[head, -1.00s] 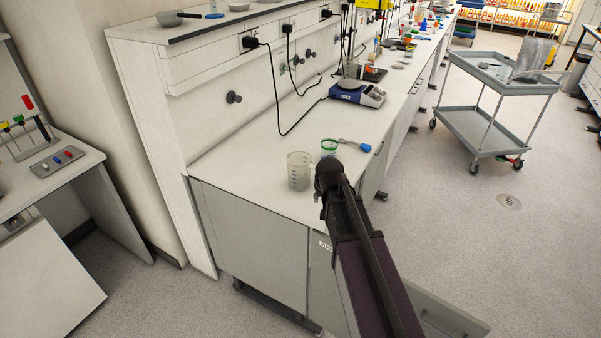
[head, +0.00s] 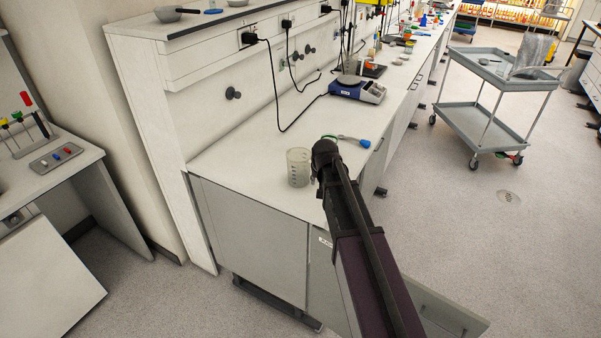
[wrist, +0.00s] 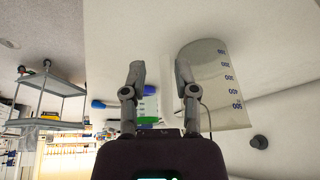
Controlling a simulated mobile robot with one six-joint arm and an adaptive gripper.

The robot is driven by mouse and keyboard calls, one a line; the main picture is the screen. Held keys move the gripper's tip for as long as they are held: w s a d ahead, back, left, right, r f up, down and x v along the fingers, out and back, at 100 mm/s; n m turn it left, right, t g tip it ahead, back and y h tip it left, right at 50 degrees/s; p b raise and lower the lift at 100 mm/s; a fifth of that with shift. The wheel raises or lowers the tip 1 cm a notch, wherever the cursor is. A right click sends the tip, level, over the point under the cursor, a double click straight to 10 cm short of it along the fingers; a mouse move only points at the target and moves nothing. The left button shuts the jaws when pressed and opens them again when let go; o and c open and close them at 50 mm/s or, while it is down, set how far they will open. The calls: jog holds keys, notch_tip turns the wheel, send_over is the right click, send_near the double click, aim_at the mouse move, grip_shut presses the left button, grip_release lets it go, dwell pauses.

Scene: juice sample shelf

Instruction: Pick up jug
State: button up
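The jug is a clear, graduated plastic vessel (head: 298,167) near the front end of the white bench. In the wrist view, which is upside down, the jug (wrist: 220,85) with blue numbers lies right of my gripper. My gripper (wrist: 159,66) is open, with nothing between its fingertips. Its right finger overlaps the jug's left edge in that view; I cannot tell whether they touch. In the head view my gripper (head: 322,150) is just right of the jug, its fingers hidden by the arm.
A green-and-white container (wrist: 148,108) shows beyond the fingers in the wrist view. A blue-ended tool (head: 355,141) lies behind my gripper. A blue hotplate (head: 357,91) stands farther back. The bench left of the jug is clear. A grey cart (head: 480,125) stands right.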

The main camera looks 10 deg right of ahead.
aim_at(303, 170)
jog(key=shift+w, duration=0.2)
jog(key=w, duration=0.5)
jog(key=shift+w+f, duration=0.1)
jog(key=shift+f+b, duration=0.45)
jog(key=shift+b, duration=0.1)
dwell(0.3)
grip_shut()
